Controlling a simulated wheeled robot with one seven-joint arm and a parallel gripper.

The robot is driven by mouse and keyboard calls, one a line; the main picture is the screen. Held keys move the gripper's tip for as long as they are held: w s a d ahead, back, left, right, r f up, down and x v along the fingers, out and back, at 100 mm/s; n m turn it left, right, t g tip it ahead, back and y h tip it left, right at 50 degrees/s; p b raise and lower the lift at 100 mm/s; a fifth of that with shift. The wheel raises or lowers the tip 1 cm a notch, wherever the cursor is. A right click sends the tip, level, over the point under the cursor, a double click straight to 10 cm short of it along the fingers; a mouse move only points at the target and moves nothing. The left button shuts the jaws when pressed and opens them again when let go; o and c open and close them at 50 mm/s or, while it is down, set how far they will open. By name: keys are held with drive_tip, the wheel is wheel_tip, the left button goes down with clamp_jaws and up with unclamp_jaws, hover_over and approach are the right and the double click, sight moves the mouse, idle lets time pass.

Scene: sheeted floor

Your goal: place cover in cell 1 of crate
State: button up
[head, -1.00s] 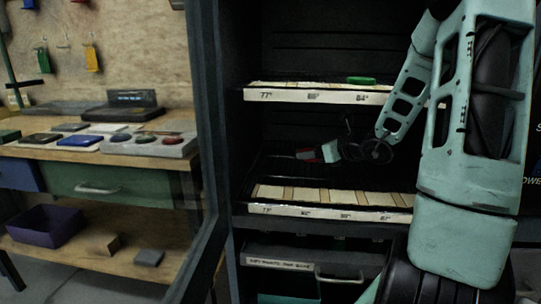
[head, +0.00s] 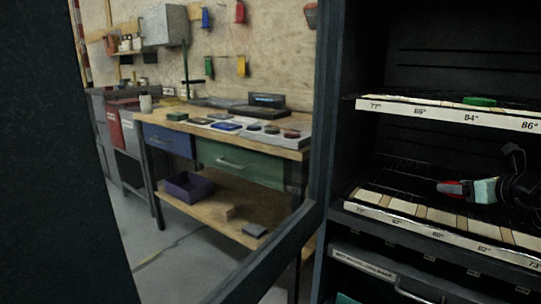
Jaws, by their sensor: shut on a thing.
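My gripper (head: 464,189) is at the right, inside the dark cabinet, between the upper and lower shelves. It points left and is shut on a small red and dark thing (head: 450,187), held above the lower shelf (head: 368,196). The thing is small and dim, so I cannot tell whether it is the cover. A purple open-topped bin (head: 178,190) stands on the workbench's lower board; its inside is hard to see. I cannot make out a crate with numbered cells.
A green thing (head: 480,101) lies on the labelled upper shelf (head: 400,108). The cabinet's dark frame (head: 322,150) separates it from the workbench (head: 292,152), where several flat coloured pieces lie. A dark panel (head: 60,160) fills the left edge. Floor shows between.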

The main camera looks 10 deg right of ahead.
drive_tip(key=shift+s+a+f+n+y, duration=0.3)
drive_tip(key=shift+s+a+f+y, duration=0.1)
drive_tip(key=shift+s+a, duration=0.2)
drive_tip(key=w+a+f+n+g+y, duration=0.25)
drive_tip(key=a+f+n+y, duration=0.25)
drive_tip(key=a+f, duration=0.6)
drive_tip(key=w+a+f+n+g+y, duration=0.1)
drive_tip(key=a+f+n+g+y, duration=0.35)
drive_tip(key=a, duration=1.05)
wheel_tip(320, 180, up, 19)
drive_tip(key=t+p, duration=0.1)
drive_tip(key=p, duration=2.7)
drive_tip(key=shift+s+d+n+y+p, duration=0.15)
drive_tip(key=shift+s+n+y+p, duration=0.05)
drive_tip(key=shift+n+y+p, duration=0.15)
